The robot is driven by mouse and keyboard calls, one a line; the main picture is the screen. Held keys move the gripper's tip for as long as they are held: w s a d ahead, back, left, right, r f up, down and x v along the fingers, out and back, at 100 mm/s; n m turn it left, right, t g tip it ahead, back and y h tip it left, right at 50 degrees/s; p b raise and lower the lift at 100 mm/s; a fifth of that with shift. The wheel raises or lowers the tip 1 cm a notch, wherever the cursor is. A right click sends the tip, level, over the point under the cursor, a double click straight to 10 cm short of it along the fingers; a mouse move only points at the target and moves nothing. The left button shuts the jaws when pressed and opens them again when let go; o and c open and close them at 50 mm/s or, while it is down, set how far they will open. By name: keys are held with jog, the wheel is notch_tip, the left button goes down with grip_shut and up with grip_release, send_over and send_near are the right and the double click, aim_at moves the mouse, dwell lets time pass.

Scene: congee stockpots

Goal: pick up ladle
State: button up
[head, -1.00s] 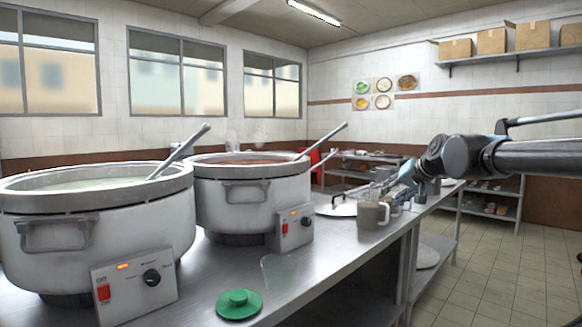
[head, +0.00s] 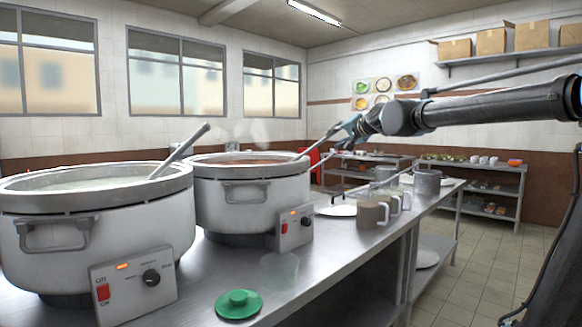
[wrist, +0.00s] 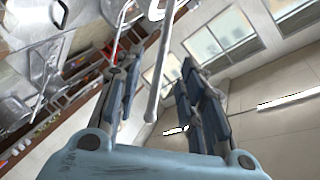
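A metal ladle (head: 315,145) leans in the right stockpot (head: 252,195), its handle slanting up to the right. My gripper (head: 349,127) is at the upper end of this handle. In the wrist view, the ladle handle (wrist: 160,65) runs between the two fingers of my gripper (wrist: 157,85). The fingers are apart, with visible gaps beside the handle, so my gripper looks open. A second ladle (head: 180,151) leans in the left stockpot (head: 95,225), away from my gripper. The bowls of both ladles are hidden in the pots.
A control box (head: 134,283) stands before the left pot. Shelves (head: 490,180) stand behind. Air above the counter is free.

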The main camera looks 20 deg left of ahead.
aim_at(322, 142)
jog(key=x, duration=0.6)
jog(key=shift+w+a, duration=0.15)
jog(key=shift+x, duration=2.65)
jog(key=shift+s+a, duration=0.15)
jog(key=shift+s, duration=0.05)
grip_shut()
